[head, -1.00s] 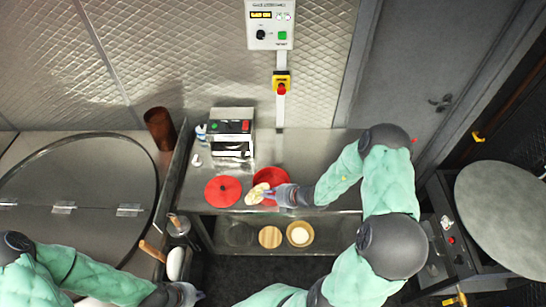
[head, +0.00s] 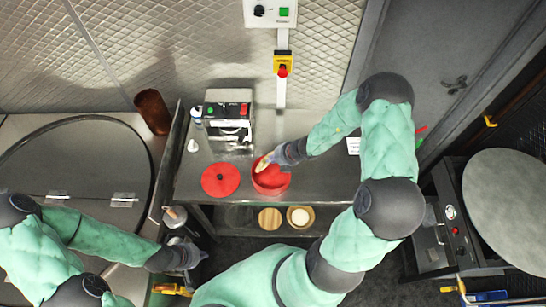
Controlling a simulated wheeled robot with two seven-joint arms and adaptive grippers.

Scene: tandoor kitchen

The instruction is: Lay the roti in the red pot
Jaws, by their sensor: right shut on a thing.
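The red pot (head: 272,183) stands open on the steel counter, right of a flat round red lid (head: 221,180). My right gripper (head: 270,160) reaches in from the right and is shut on the pale roti (head: 262,164). The roti appears tilted at the back left rim of the pot; I cannot tell whether it touches the pot. The gripper hides part of the roti. My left gripper (head: 196,257) is low at the left, away from the pot, and too small to show whether its fingers are apart.
A steel machine (head: 230,122) with coloured buttons stands behind the lid. Below the counter (head: 325,178) are a round wooden board (head: 270,218) and a bowl (head: 300,217). A large round tandoor lid (head: 80,180) lies at the left. The counter right of the pot is mostly clear.

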